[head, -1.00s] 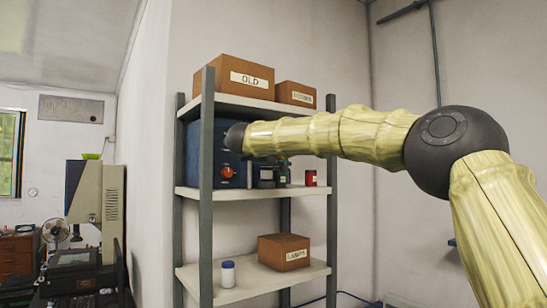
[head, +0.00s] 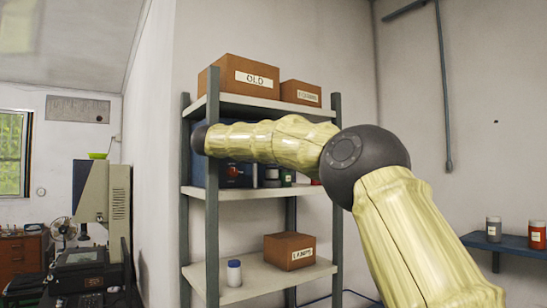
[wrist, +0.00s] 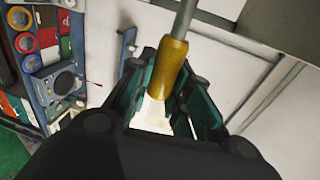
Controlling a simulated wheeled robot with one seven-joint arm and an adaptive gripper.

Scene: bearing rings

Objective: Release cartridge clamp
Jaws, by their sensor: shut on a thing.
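In the wrist view my gripper (wrist: 163,80) has teal fingers closed around a yellow-brown handle (wrist: 170,62) with a grey metal shaft running up out of the picture. The handle tilts slightly. In the head view my gripper is not seen; my arm stretches left across the shelf rack. A dark blue box (head: 236,178) with a red knob stands on the middle shelf, partly hidden behind my arm. I cannot identify a cartridge clamp in either view.
The grey shelf rack (head: 212,240) holds a brown box marked OLD (head: 245,76), another brown box (head: 300,92), a lower brown box (head: 290,250) and a white jar with a blue lid (head: 234,273). A blue shelf (head: 515,243) with jars is at right.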

